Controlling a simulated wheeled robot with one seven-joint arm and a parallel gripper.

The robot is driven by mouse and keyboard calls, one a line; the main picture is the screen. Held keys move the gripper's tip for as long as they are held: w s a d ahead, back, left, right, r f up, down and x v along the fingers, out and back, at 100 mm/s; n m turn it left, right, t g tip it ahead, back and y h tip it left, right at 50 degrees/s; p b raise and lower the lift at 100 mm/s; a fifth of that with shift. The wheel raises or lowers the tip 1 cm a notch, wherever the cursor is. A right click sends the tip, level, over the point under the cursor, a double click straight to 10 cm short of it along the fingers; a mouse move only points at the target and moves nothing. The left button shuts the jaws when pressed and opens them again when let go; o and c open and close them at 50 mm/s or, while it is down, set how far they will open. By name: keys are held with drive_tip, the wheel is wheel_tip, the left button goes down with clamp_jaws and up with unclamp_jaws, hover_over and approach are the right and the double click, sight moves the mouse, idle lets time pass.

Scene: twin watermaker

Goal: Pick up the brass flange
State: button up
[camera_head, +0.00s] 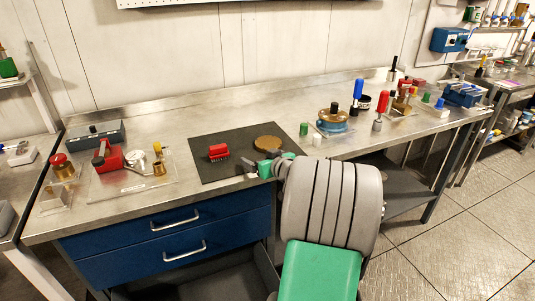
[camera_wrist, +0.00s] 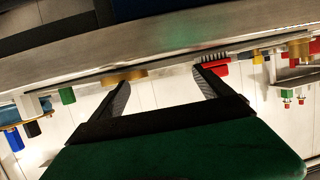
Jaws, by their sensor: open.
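The brass flange (camera_head: 267,143) is a flat, round, brown-gold disc lying on the dark mat (camera_head: 215,170), towards its right side. My gripper (camera_head: 262,165) is at the front edge of the mat, on the near side of the flange and apart from it. In the wrist view, which is upside down, my gripper (camera_wrist: 158,80) is open with nothing between its fingers. There the flange (camera_wrist: 124,77) shows edge-on, just beyond the tip of the left finger. My wrist hides part of the bench front in the head view.
A red brush (camera_head: 218,152) lies on the mat left of the flange. A green cylinder (camera_head: 304,128) and a white one (camera_head: 317,140) stand to the right, near a blue and brass device (camera_head: 332,120). Red-handled fittings (camera_head: 108,158) stand on the left. Bare bench lies behind the mat.

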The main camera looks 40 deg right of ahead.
sight(270, 144)
drive_tip(key=shift+o, duration=0.9)
drive_tip(key=shift+m+t+h, duration=0.5)
drive_tip(key=shift+m+h, duration=0.1)
drive_tip(key=shift+h, duration=0.1)
drive_tip(key=d, duration=0.2)
drive_tip(key=s+d, duration=0.1)
drive_tip(key=d, duration=0.3)
drive_tip(key=shift+s+d+f, duration=0.1)
drive_tip(key=shift+s+d, duration=0.15)
drive_tip(key=shift+s, duration=0.15)
drive_tip(key=x, duration=0.5)
drive_tip(key=p+x, duration=0.1)
drive_tip(key=x, duration=0.1)
drive_tip(key=shift+w+d+r, duration=0.25)
drive_tip(key=shift+c, duration=0.2)
drive_tip(key=c, duration=1.7)
drive_tip(key=shift+r, duration=0.2)
drive_tip(key=shift+c, duration=0.4)
